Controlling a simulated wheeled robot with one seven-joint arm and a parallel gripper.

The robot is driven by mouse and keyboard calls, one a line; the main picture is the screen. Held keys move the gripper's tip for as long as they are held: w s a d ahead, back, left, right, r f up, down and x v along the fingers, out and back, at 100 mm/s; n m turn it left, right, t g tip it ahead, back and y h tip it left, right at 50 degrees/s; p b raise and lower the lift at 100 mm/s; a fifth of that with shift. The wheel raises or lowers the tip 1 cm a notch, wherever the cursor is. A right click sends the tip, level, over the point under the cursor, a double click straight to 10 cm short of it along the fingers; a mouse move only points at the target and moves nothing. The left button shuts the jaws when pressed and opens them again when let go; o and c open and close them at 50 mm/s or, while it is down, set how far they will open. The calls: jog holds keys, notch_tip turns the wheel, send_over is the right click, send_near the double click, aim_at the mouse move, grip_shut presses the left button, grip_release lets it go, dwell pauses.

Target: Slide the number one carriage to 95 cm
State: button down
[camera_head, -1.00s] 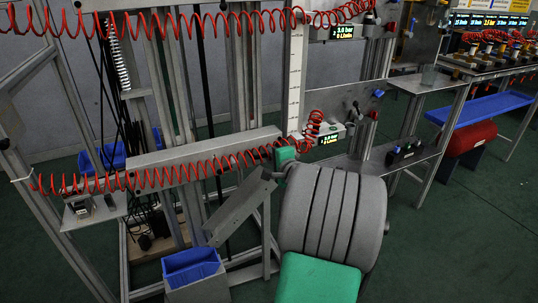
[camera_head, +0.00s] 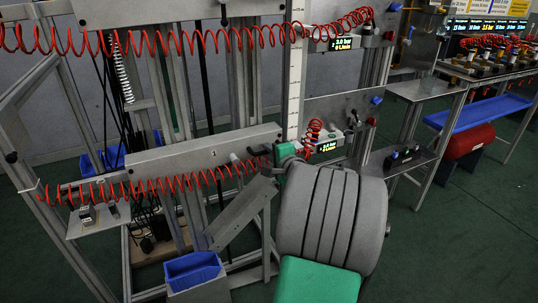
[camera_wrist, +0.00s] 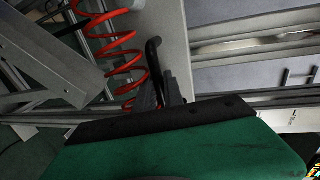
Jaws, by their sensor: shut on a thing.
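The lower carriage, a long grey horizontal beam (camera_head: 190,148), spans the vertical rails. In the wrist view my gripper (camera_wrist: 160,92) is shut on a dark bent handle (camera_wrist: 153,52) in front of a grey plate. A white vertical scale (camera_head: 294,80) stands just right of the beam's end; its figures are too small to read. The upper carriage (camera_head: 180,10) is at the top edge of the head view.
A red coiled hose (camera_head: 160,188) hangs along the lower beam and passes beside my gripper in the wrist view (camera_wrist: 120,62). Another hose (camera_head: 140,40) hangs above. Lit displays (camera_head: 331,146) sit right of the scale. A blue bin (camera_head: 192,268) stands below. Green floor lies open at right.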

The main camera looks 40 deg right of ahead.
notch_tip(320, 180, up, 11)
jog(key=p, duration=0.5)
jog(key=shift+p, duration=0.35)
jog(key=c, duration=1.5)
grip_release()
jog(key=shift+f, duration=0.25)
jog(key=shift+o, duration=0.2)
jog(key=v, duration=0.7)
jog(key=shift+s, duration=0.35)
jog(key=shift+a+r, duration=0.1)
jog(key=shift+a, duration=0.15)
